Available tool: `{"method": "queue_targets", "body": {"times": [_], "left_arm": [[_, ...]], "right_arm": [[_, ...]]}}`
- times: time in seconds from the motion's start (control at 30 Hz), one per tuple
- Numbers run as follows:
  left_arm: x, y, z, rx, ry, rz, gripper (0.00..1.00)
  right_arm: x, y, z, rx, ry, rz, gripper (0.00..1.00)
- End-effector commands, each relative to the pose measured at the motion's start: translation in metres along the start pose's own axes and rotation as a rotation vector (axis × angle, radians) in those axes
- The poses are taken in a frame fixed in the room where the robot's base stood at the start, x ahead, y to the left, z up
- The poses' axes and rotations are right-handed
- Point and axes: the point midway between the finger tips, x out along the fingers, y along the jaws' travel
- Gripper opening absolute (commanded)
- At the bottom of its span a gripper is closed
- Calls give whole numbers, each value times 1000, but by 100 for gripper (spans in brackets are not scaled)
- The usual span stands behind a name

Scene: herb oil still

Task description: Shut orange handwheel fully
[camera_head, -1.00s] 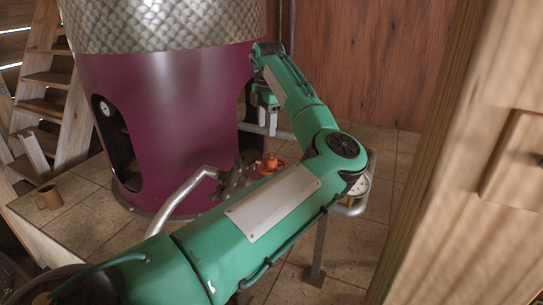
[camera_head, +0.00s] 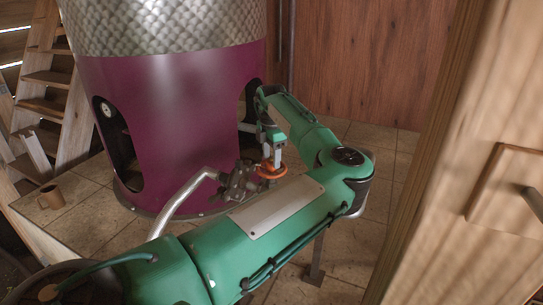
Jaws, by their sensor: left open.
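The orange handwheel (camera_head: 271,171) sits on the pipe fitting in front of the purple still, just above my left forearm. My left gripper (camera_head: 271,154) points down right over the handwheel's hub, with its fingers open. The fingertips are at or just above the hub; I cannot tell whether they touch it. A dark flanged valve body (camera_head: 238,183) joins a bent silver pipe (camera_head: 190,193) to the left of the wheel. My forearm hides what lies below and right of the wheel. My right gripper is not in view.
The large purple still (camera_head: 185,120) stands close behind and left. A wooden post and cabinet (camera_head: 440,200) close off the right side. Tiled floor (camera_head: 375,160) is open behind my arm.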

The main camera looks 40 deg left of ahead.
Motion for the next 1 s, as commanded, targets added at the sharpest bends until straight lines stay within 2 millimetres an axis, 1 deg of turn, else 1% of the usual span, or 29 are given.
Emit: {"method": "queue_targets", "body": {"times": [0.17,0.43,0.57,0.6,0.67,0.87,1.0], "left_arm": [[10,0,0,0,-1,1,53],[12,0,0,1,-1,0,53],[12,0,0,1,-1,0,28],[12,0,0,1,-1,0,20],[12,0,0,1,-1,0,9],[11,0,0,9,-1,0,9],[10,0,0,43,1,0,9]], "right_arm": [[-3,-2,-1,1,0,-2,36],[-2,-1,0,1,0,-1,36],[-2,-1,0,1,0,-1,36],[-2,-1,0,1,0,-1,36],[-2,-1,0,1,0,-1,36],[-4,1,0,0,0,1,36],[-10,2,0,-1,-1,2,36]]}}
